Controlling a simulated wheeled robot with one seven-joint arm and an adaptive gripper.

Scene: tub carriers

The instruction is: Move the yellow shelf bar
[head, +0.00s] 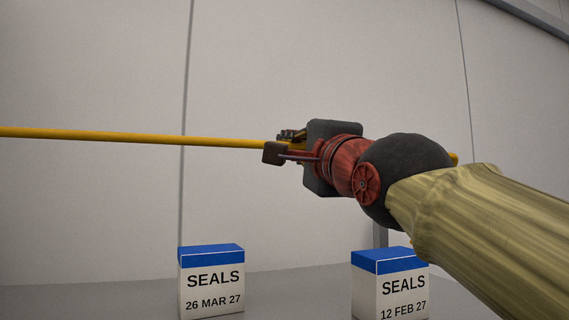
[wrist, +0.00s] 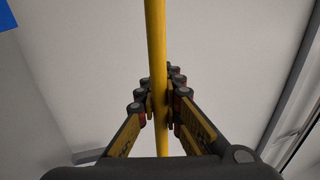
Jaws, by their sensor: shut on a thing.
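The yellow shelf bar (head: 120,135) is a long thin rod that runs nearly level across the head view, from the left edge to my gripper. A short piece of it shows again to the right, behind my arm. My gripper (head: 285,145) is shut on the bar. In the wrist view the bar (wrist: 156,60) passes between the two fingers of my gripper (wrist: 160,100), which close in on it from both sides. The stretch of bar behind my wrist is hidden in the head view.
Two white boxes with blue tops stand on a grey surface below the bar. The left box (head: 212,285) reads SEALS 26 MAR 27. The right box (head: 390,287) reads SEALS 12 FEB 27 and is close below my arm. A pale panelled wall (head: 90,210) is behind.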

